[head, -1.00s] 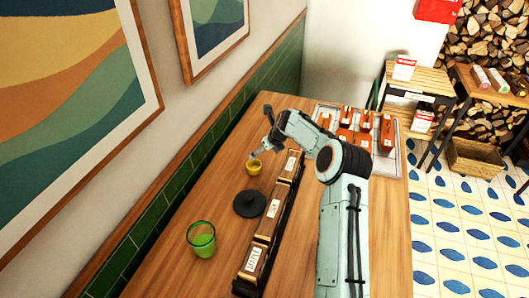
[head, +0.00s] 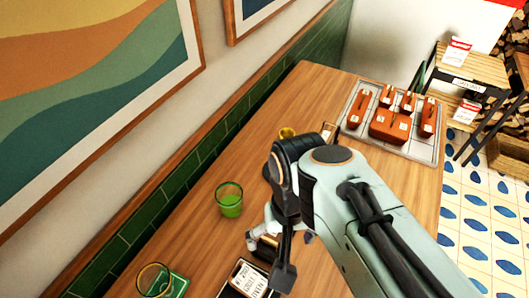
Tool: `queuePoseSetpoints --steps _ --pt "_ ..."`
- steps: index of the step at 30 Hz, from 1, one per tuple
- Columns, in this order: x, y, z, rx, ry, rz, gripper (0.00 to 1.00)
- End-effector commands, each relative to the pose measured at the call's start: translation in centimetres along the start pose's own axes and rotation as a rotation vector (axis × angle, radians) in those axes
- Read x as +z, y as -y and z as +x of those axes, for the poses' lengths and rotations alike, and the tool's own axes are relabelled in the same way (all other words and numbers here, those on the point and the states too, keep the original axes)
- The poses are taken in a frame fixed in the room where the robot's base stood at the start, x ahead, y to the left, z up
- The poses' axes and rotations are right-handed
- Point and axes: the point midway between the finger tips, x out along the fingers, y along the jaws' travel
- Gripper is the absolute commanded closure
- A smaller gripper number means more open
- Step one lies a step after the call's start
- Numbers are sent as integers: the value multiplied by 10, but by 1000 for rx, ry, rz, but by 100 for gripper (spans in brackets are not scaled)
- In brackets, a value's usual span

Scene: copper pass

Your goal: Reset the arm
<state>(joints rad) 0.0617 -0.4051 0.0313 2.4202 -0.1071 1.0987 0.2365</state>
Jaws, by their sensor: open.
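My gripper (head: 279,240) is low in the middle of the head view, pointing down over the wooden counter (head: 185,240). It is open, and I see nothing held in it. A dark part of my wrist hides some of it.
A green glass (head: 229,204) stands left of my gripper. Another glass (head: 153,281) is at the bottom left by a green card (head: 180,286). A small yellow cup (head: 287,132) is partly hidden behind my arm. A metal tray (head: 351,127) holds several orange-brown boxes.

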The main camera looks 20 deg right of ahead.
Motion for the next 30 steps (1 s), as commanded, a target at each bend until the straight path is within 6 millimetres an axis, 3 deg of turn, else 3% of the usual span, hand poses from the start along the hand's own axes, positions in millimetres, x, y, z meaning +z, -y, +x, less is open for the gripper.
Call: queuePoseSetpoints --steps 1,3,6,30 --pt "18 0 3 -8 10 -91 18" --pt "36 -1 7 -20 26 -196 18" --pt "48 -2 11 -29 37 -269 18" --pt "49 -2 11 -30 39 -280 18"
